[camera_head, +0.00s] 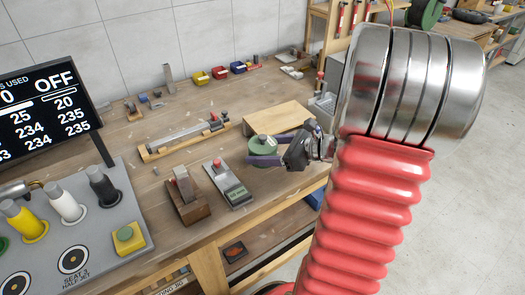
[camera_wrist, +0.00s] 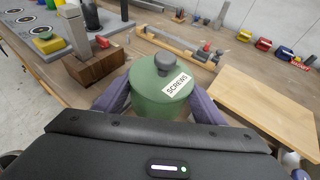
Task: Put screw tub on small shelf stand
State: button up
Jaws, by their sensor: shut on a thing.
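The screw tub (camera_wrist: 160,92) is a green round tub with a dark grey knob and a white label reading SCREWS. My gripper (camera_wrist: 158,100) has its purple fingers on both sides of the tub, shut on it. In the head view the tub (camera_head: 262,148) shows between the fingers of my gripper (camera_head: 266,153), over the bench near its front edge. I cannot tell whether its base touches the bench. The small shelf stand (camera_head: 275,122), a low light-wood board top, is just behind the tub; in the wrist view it (camera_wrist: 262,105) is to the right.
A wooden block with a metal piece (camera_head: 185,200) and a grey device with a display (camera_head: 232,185) are left of the tub. A long wooden fixture (camera_head: 185,138) lies behind them. The stand's top is bare. Coloured bins (camera_head: 220,72) stand at the back.

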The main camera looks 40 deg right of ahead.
aim_at(277, 116)
jog(key=k, duration=1)
